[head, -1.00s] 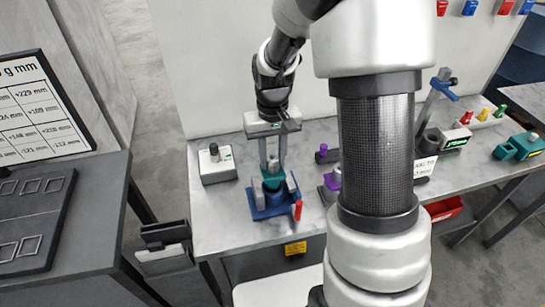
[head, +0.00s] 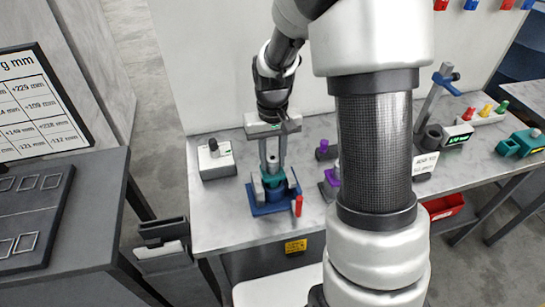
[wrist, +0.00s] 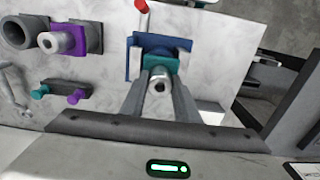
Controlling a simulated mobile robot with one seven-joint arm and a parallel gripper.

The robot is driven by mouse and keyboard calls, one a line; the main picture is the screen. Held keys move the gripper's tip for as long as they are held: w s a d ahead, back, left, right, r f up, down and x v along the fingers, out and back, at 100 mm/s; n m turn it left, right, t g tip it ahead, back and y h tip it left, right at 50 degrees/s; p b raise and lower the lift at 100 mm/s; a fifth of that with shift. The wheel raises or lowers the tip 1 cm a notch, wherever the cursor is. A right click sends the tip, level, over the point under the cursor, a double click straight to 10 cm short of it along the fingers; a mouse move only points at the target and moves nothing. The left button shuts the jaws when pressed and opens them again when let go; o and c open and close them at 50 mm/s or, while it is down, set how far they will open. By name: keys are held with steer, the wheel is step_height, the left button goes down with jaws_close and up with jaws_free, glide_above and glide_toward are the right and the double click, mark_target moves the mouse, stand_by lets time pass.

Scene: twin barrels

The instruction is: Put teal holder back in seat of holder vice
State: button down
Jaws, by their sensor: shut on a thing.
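The teal holder (head: 273,178) is between the fingers of my gripper (head: 272,168), which is shut on it. In the wrist view the holder (wrist: 160,64) shows as a teal block with a grey round piece in front, between the fingertips (wrist: 160,82). The holder vice (head: 270,206) is a blue block with grey jaws and a red handle (head: 298,205), on the table near its front. The holder is upright at the vice, low between the grey jaws. The fingers and jaws hide the seat, so I cannot tell whether it is fully down.
A grey box with a black knob (head: 215,159) stands left of the vice. Purple-topped pieces (head: 326,150) stand to the right, partly behind my arm. A red bin (head: 443,208) is below the table's front edge. The table between box and vice is clear.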

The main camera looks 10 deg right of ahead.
mark_target(273, 168)
steer(key=shift+f+b, duration=1.4)
steer(key=shift+f, duration=0.6)
steer(key=c, duration=1.3)
jaws_free()
steer(key=shift+r, duration=0.1)
step_height(273, 168, up, 17)
steer(key=shift+r+p, duration=0.15)
steer(key=shift+p, duration=0.45)
steer(key=s+r+t+p, duration=0.1)
steer(key=s+r+t, duration=0.1)
steer(key=s, duration=0.4)
steer(key=s+r+t+p, duration=0.1)
steer(key=s+r, duration=0.3)
steer(key=s, duration=0.2)
steer(key=s+r+t+p, duration=0.1)
steer(key=s+r+t, duration=0.1)
steer(key=s, duration=0.4)
steer(key=shift+s+r+t+p, duration=0.2)
steer(key=shift+r+t+p, duration=0.15)
steer(key=shift+r, duration=0.55)
